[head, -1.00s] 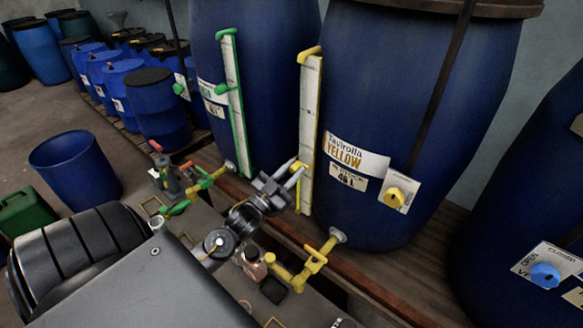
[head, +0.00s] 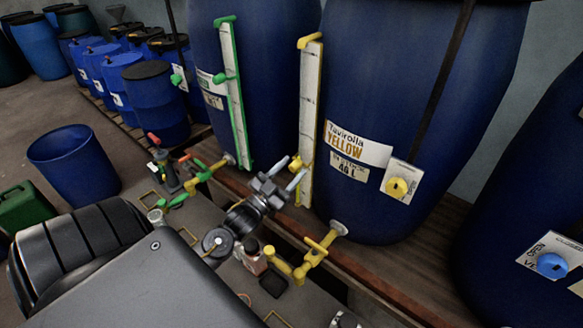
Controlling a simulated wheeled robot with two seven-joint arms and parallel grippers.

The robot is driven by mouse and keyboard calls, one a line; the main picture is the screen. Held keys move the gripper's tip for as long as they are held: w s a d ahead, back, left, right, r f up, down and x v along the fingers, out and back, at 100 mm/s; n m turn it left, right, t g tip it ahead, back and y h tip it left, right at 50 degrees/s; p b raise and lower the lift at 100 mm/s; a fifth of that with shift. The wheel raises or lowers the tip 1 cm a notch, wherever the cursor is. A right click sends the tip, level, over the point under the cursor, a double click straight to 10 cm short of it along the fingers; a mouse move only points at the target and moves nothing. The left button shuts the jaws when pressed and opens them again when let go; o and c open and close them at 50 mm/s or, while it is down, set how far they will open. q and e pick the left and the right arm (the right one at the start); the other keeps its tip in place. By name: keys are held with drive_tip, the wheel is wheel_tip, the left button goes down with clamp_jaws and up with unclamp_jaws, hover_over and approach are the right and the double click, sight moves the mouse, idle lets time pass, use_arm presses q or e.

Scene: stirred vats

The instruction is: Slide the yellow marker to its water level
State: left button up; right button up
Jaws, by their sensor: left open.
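The yellow vat (head: 410,110) is a large blue barrel labelled "Tavirolla YELLOW". An upright pale level gauge (head: 310,95) with a yellow edge stands on its left side. The yellow marker (head: 307,159) is low on this gauge, partly hidden by my gripper. My left gripper (head: 291,170) is open, its two fingers pointing toward the lower gauge close to the marker. I cannot tell whether they touch it. The water level cannot be made out. My right gripper is not in view.
A second blue vat (head: 275,60) has a green-edged gauge with a green marker (head: 219,78). Yellow tap (head: 318,248) sticks out below my left gripper's right side. A blue bucket (head: 75,165) and green can (head: 22,208) stand at left. Another vat (head: 530,160) stands at right.

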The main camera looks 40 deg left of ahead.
use_arm(q)
drive_tip(key=b+v, duration=0.3)
drive_tip(key=v, duration=0.7)
drive_tip(key=shift+s, duration=0.1)
